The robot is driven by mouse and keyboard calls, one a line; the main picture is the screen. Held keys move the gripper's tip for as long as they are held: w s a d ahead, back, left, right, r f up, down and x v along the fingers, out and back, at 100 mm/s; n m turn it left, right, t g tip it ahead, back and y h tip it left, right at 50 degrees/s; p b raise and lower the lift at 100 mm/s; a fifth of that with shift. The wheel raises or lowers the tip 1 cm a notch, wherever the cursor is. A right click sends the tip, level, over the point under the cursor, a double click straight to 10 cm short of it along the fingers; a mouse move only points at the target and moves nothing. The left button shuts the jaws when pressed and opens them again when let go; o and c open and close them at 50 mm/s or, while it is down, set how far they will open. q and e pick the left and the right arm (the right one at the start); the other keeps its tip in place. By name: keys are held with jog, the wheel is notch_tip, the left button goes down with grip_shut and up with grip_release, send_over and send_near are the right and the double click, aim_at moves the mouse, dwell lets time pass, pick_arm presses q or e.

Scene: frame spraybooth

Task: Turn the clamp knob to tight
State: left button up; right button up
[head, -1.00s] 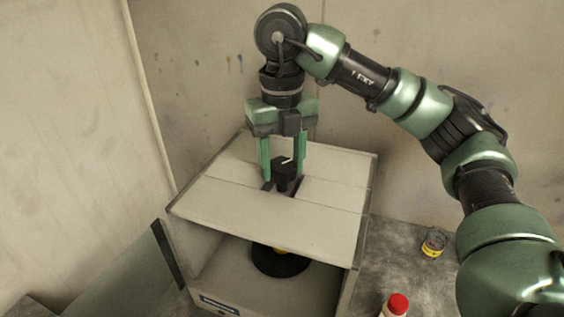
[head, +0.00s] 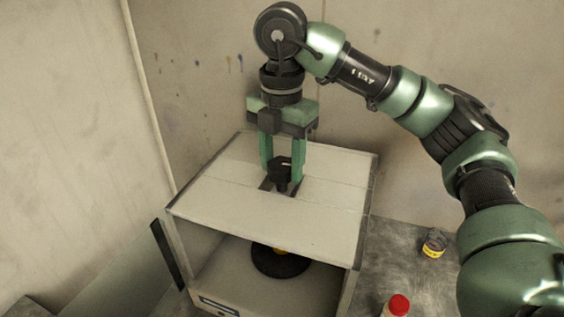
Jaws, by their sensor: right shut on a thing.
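The clamp knob (head: 281,171) is a small black knob with a pale mark on its top. It stands on the white top panel of the booth box (head: 234,212). My right gripper (head: 282,180) points straight down over the panel, with its green fingers on either side of the knob, shut on it. The knob's lower part and the finger contact are partly hidden by the dark fingertips. My left gripper is not in view.
Inside the box's open front lies a round black turntable (head: 281,262). To the right on the grey bench (head: 385,248) stand a small jar with a yellow label (head: 434,243) and a red-capped bottle (head: 398,305). Bare walls stand behind and left.

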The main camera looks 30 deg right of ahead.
aim_at(282, 164)
jog(key=shift+w+r+m, duration=0.1)
jog(key=shift+r+m, duration=0.1)
jog(key=shift+m, duration=1.5)
jog(key=o, duration=1.2)
jog(key=shift+o, duration=0.8)
jog(key=shift+f, duration=0.1)
jog(key=shift+r, duration=3.9)
